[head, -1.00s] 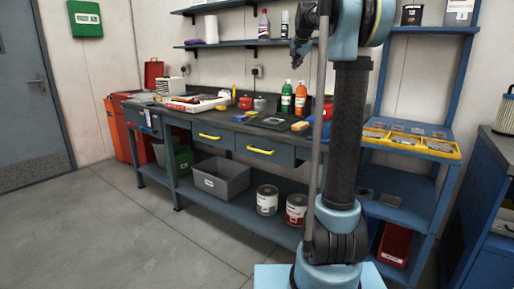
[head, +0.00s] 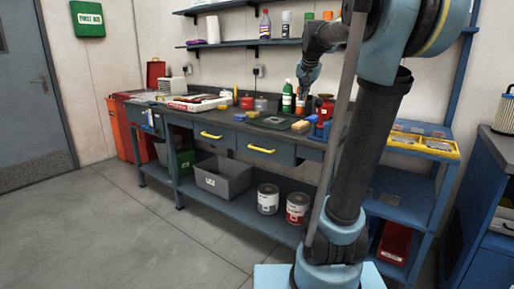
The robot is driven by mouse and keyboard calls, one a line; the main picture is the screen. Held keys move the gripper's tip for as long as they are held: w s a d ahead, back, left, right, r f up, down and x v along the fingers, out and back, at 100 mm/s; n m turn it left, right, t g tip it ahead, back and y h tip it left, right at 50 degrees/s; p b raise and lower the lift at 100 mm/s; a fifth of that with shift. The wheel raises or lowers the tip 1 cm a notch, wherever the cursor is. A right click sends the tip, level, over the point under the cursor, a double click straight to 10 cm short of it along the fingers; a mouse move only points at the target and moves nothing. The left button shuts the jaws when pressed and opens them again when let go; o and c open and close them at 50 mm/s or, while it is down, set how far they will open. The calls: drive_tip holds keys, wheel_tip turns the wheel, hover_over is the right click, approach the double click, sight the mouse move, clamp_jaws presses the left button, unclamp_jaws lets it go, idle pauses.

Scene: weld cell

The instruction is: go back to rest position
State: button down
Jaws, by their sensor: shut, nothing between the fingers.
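My gripper (head: 301,90) shows small at the end of my arm, pointing down over the back right part of the workbench (head: 163,107). Its fingers look shut and empty. It appears just in front of or above the orange bottle (head: 299,107), part of which it hides; I cannot tell the depth between them. A green bottle (head: 287,97) stands just left of it. My upper arm leans to the right and covers the right end of the bench.
A yellow sponge (head: 300,125) and a red container (head: 325,104) sit near the gripper on the bench. A wall shelf (head: 235,43) with bottles hangs above. A blue rack (head: 413,172) with yellow bins stands right. The floor (head: 130,215) at left is clear.

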drive_tip(key=s+f+n+g, duration=0.4)
drive_tip(key=s+f+n, duration=0.2)
drive_tip(key=s+f, duration=2.6)
drive_tip(key=s, duration=0.4)
drive_tip(key=shift+s+a+f+g, duration=0.3)
drive_tip(key=shift+f, duration=0.05)
drive_tip(key=shift+w+f, duration=0.2)
drive_tip(key=shift+w, duration=0.25)
